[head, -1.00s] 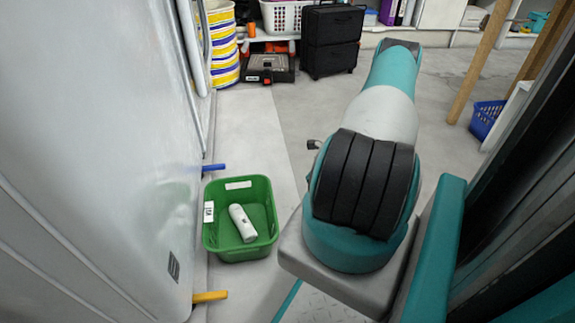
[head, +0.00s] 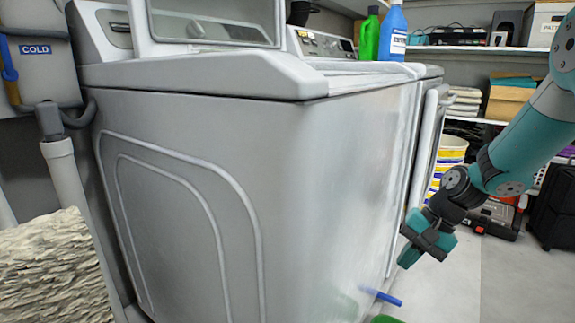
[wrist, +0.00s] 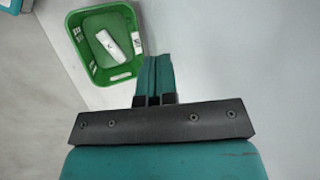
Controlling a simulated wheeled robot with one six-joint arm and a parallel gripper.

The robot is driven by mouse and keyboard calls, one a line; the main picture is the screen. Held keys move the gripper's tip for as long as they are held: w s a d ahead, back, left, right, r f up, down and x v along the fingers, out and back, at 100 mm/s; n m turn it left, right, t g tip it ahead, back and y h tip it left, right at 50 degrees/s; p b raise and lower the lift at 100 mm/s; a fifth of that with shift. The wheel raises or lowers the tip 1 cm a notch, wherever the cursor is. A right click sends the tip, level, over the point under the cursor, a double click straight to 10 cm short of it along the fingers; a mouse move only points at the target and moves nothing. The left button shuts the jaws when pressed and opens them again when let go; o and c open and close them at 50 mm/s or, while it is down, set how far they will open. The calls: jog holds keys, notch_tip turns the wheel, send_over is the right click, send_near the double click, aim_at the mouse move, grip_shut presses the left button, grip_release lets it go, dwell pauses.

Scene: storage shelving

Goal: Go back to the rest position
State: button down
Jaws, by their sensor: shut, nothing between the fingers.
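My gripper (head: 428,243) hangs at the right of the head view, beside the front of a white washing machine (head: 200,180). In the wrist view its two teal fingers (wrist: 154,78) are together with nothing between them. A green basket (wrist: 75,57) stands on the floor beyond the fingertips in the wrist view, with a white bottle-like object (wrist: 110,45) lying in it. In the head view only a sliver of the basket (head: 386,319) shows at the bottom edge. The gripper is above the basket and apart from it.
A green bottle (head: 370,35) and a blue bottle (head: 393,33) stand on the machine. A black suitcase (head: 553,205) and a tool case (head: 495,220) stand at the back right.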

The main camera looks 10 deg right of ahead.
jog(key=s+a+r+n+h+p, duration=0.1)
jog(key=s+a+r+n, duration=0.35)
jog(key=a, duration=0.25)
jog(key=s+a+r+n+p, duration=0.1)
jog(key=s+a+r+n, duration=0.3)
jog(key=a+r, duration=0.3)
jog(key=s+a+r+n+g+p, duration=0.1)
jog(key=s+a+r+n, duration=0.15)
jog(key=s, duration=0.25)
jog(key=s+a+r+n, duration=0.2)
jog(key=s+a+n, duration=0.2)
jog(key=s, duration=0.1)
notch_tip(320, 180, up, 38)
jog(key=s+p, duration=0.1)
jog(key=p, duration=3.7)
jog(key=shift+f+h, duration=0.2)
jog(key=shift+h, duration=0.1)
